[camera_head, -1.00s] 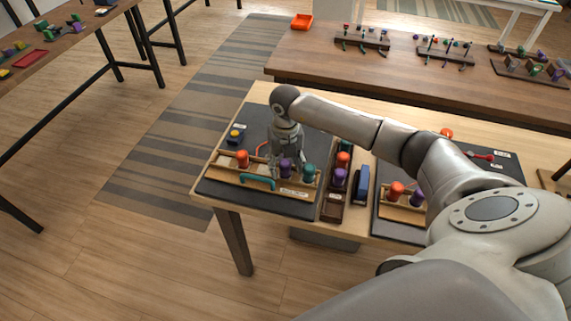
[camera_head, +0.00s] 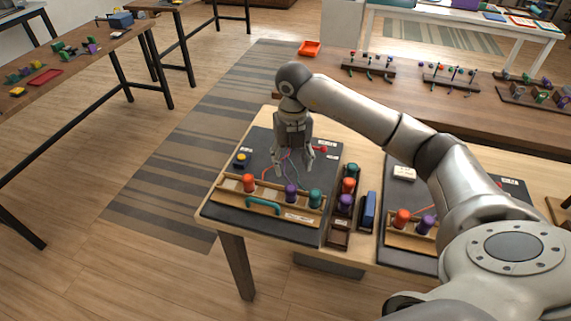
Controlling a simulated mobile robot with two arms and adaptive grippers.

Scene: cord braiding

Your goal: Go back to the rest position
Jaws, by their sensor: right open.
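My right gripper (camera_head: 294,168) hangs open and empty over the dark mat (camera_head: 225,206), behind the wooden cord holder (camera_head: 232,198). The holder carries an orange spool (camera_head: 249,183), a purple spool (camera_head: 291,193) and a teal spool (camera_head: 315,198), with a teal handle (camera_head: 263,207) on its front. Thin cords (camera_head: 288,157) run behind and between my right fingers; their exact paths are partly hidden. The fingers look apart from the spools. My left gripper is out of view.
A dark rack (camera_head: 338,232) with teal, orange and purple spools stands right of the holder, beside a blue block (camera_head: 369,209). A yellow-topped button (camera_head: 241,158) sits at the mat's left. A second holder (camera_head: 404,236) is further right. A brown table (camera_head: 400,104) stands behind.

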